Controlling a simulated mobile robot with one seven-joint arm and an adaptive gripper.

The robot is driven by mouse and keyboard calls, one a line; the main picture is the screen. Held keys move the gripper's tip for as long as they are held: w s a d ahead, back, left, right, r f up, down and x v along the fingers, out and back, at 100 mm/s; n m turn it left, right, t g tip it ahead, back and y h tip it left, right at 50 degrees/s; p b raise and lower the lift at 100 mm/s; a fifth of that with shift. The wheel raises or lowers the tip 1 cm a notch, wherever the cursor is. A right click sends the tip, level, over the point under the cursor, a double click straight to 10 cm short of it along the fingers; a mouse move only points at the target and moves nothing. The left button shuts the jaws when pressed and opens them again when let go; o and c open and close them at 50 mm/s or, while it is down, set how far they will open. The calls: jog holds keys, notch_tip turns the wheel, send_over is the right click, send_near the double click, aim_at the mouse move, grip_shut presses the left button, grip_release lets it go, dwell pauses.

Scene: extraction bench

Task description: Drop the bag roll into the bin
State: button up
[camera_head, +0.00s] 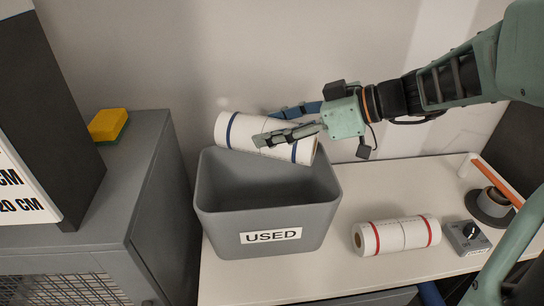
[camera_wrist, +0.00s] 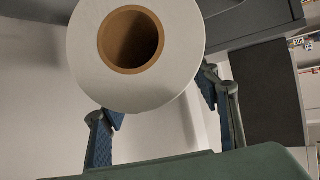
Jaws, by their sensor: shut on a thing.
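A white bag roll with blue bands (camera_head: 235,130) is in my gripper (camera_head: 270,127), held tilted above the back rim of the grey bin labelled USED (camera_head: 215,222). One finger crosses the front of the roll and the other is behind it. In the wrist view the roll's white end and brown cardboard core (camera_wrist: 105,38) show close up, between the two fingers (camera_wrist: 165,112). The bin's visible inside looks empty; the roll hides part of its back rim.
A second white roll with red bands (camera_head: 397,235) lies on the bench right of the bin, beside a small grey box with a knob (camera_head: 467,238). A grey cabinet (camera_head: 100,240) with a yellow sponge (camera_head: 107,125) stands left. The wall is close behind.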

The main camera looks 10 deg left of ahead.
jog(key=shift+f, duration=0.9)
jog(key=o, duration=1.5)
jog(key=v, duration=1.2)
